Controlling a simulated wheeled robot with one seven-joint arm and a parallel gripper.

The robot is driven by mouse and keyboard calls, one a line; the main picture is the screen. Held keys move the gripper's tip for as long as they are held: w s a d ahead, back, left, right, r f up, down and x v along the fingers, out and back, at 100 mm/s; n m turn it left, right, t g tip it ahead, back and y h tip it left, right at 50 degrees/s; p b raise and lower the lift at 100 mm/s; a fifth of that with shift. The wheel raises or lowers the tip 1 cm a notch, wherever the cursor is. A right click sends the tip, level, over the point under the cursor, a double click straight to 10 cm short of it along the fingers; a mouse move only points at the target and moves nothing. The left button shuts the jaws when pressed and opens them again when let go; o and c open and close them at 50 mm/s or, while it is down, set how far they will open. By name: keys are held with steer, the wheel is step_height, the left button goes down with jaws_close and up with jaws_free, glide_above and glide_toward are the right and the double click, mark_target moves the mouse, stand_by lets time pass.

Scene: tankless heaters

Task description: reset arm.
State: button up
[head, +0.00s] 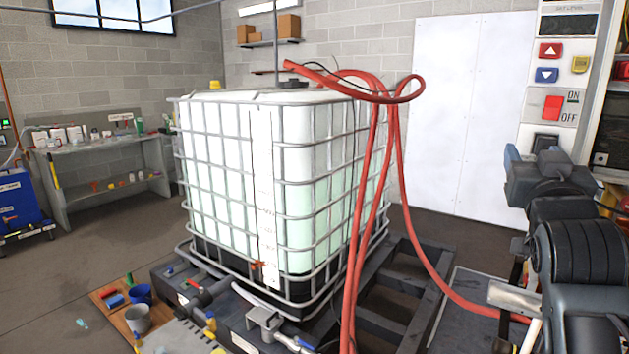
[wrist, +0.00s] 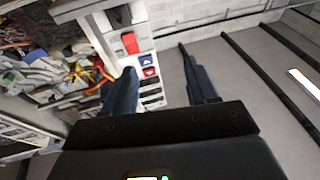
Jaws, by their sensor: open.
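My gripper (wrist: 157,65) shows in the wrist view as two dark fingers spread well apart, with nothing between them. The fingers point up toward a light grey control panel (wrist: 147,62), and I cannot tell how far off it is. In the head view my arm is folded up at the right edge, in front of the control panel (head: 554,105) with its red ON/OFF switch (head: 552,108). The fingers cannot be made out clearly there.
A large white caged tank (head: 262,200) stands on a dark frame (head: 385,325) in the middle. Red hoses (head: 372,200) hang over it and run along the floor toward my arm. A workbench (head: 90,160) stands at left. Open wiring (wrist: 70,70) lies left of the panel.

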steer(key=s+a+f+n+g+y, duration=0.1)
steer(key=s+a+f+n+y, duration=0.2)
steer(key=s+f, duration=0.95)
steer(key=s+a+f+n+g+y, duration=0.1)
steer(key=s+a+f+n+y, duration=0.3)
steer(key=s+f, duration=0.85)
steer(key=s+a+f+m+g, duration=0.1)
steer(key=s+a+f, duration=0.1)
steer(key=s, duration=1)
steer(key=s+a+f+m+g+y, duration=0.1)
steer(key=s+a, duration=0.3)
steer(key=s, duration=0.9)
steer(key=shift+s+f+m+g+b, duration=0.15)
steer(key=shift+f+m+g+b, duration=0.15)
steer(key=shift+f+m, duration=0.1)
